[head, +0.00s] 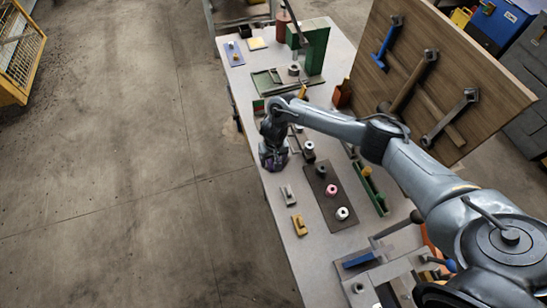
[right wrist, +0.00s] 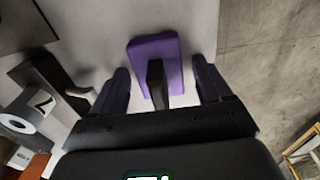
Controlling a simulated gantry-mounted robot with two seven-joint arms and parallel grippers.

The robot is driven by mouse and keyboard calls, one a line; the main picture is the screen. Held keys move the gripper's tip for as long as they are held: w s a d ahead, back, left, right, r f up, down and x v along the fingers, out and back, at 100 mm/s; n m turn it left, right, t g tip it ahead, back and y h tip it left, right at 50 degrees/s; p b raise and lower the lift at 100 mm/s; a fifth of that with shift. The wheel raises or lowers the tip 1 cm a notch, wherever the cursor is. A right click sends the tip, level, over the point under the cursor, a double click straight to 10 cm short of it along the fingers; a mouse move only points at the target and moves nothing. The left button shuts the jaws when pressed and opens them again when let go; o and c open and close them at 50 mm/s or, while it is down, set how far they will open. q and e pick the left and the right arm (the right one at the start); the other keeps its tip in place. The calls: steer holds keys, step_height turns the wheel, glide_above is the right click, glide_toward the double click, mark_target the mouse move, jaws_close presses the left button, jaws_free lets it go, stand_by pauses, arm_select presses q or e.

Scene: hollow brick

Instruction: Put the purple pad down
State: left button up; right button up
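The purple pad (right wrist: 155,50) shows in the right wrist view, lying over the pale table top near its edge. A dark narrow shape covers part of its near end; I cannot tell whether it is shadow or part of the pad. My right gripper (right wrist: 162,85) is open, with one dark purple finger on each side of the pad and a visible gap to both. In the head view my right gripper (head: 273,155) points down at the table's left edge and hides the pad. My left gripper is not in view.
The long grey table (head: 305,258) holds a dark tray (head: 332,208) with several round parts, a grey bracket (head: 288,194) and a yellow part (head: 299,225). A wooden tool board (head: 450,70) stands at the right. Open floor lies left of the table.

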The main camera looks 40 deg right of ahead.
steer(key=shift+r, duration=0.5)
step_height(320, 180, up, 10)
steer(key=p, duration=0.4)
steer(key=shift+s+p, duration=0.15)
steer(key=shift+p, duration=0.25)
steer(key=shift+r+p, duration=0.35)
steer(key=shift+r, duration=0.3)
steer(key=shift+s+a, duration=0.15)
